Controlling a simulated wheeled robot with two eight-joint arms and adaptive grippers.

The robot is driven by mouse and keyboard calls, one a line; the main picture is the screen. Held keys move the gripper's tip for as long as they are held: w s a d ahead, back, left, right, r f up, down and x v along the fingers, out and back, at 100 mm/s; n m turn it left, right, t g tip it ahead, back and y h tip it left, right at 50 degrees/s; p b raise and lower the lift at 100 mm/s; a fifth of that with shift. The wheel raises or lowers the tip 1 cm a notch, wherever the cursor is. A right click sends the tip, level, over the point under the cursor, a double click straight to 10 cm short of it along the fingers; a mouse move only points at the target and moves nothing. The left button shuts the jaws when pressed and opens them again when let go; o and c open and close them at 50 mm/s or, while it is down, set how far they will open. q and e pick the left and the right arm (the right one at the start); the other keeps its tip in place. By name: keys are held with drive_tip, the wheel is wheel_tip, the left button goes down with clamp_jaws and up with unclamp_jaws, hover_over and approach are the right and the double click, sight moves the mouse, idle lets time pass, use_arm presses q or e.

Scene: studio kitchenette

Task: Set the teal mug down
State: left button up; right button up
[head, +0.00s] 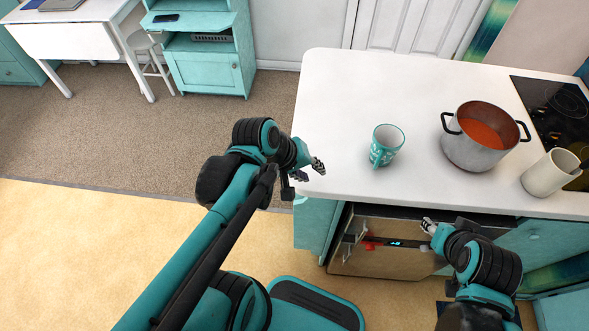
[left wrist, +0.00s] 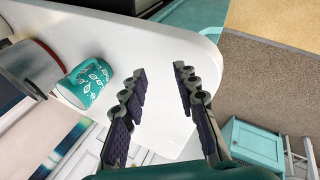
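The teal mug (head: 386,146), with a white leaf pattern, stands upright on the white countertop (head: 340,100). It also shows in the left wrist view (left wrist: 87,84), left of my fingers and apart from them. My left gripper (head: 309,171) is at the counter's left edge, to the left of the mug. In the left wrist view its two fingers (left wrist: 161,72) are spread with nothing between them. My right gripper (head: 430,228) is at the counter's front, below the top's edge; its fingers are too small to read.
A pot of red-orange food (head: 481,137) stands right of the mug. A cream crock (head: 550,172) and a black cooktop (head: 553,100) lie farther right. Below the counter is an appliance front with a lit display (head: 396,243). The countertop left of the mug is clear.

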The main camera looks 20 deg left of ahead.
use_arm(q)
drive_tip(key=shift+s+a+r+m+t+y, duration=0.2)
drive_tip(key=shift+s+a+m+t+y, duration=0.3)
drive_tip(key=shift+m, duration=0.75)
drive_tip(key=shift+s+a+r+m+t+y, duration=0.3)
drive_tip(key=shift+a+m+y, duration=0.35)
drive_tip(key=shift+m, duration=0.55)
drive_tip(key=shift+s+a+r+m+t+y, duration=0.15)
drive_tip(key=shift+s+a+m+t+y, duration=0.3)
drive_tip(key=shift+m, duration=0.8)
drive_tip(key=shift+a, duration=0.15)
